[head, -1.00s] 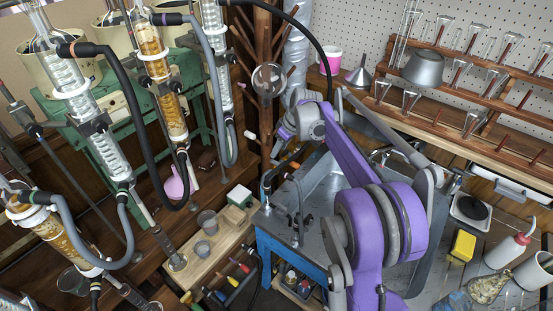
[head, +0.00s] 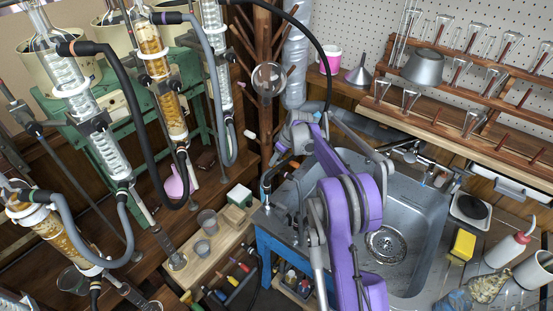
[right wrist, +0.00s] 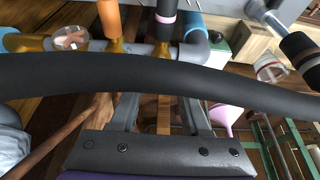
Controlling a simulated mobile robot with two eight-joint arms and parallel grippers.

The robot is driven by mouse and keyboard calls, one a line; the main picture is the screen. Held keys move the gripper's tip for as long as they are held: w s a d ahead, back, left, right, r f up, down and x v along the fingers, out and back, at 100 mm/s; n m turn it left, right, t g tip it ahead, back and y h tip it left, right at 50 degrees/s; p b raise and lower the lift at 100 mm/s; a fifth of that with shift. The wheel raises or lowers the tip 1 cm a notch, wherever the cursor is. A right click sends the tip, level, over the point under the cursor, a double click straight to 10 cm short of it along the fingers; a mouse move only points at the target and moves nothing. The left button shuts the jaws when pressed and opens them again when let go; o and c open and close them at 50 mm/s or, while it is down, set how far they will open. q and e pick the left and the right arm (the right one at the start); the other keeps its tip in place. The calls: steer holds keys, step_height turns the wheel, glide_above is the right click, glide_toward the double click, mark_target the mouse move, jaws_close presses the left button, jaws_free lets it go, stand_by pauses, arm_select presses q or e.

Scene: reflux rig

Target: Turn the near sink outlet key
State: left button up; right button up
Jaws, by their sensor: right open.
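Dark outlet fittings (head: 295,215) stand on the left rim of the metal sink (head: 430,215) in the head view. A curved black spout (head: 266,182) rises beside them. I cannot make out which small part is the near outlet key. My right gripper (head: 277,160) is above the back left corner of the sink, close to the spout, apart from the near fittings. In the right wrist view its two grey fingers (right wrist: 160,108) stand apart, with nothing seen between them but wood behind. A black hose hides their tips. My left gripper is not in view.
The black hose (right wrist: 160,80) crosses close before the wrist camera. A grey pipe (right wrist: 150,48) with brass fittings lies beyond. Glass condensers (head: 92,125) stand at left. A yellow sponge (head: 463,244) and white bottle (head: 508,250) are right of the sink. The basin is clear.

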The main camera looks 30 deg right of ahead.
steer(key=shift+w+f, duration=0.1)
steer(key=shift+f, duration=0.15)
jaws_close()
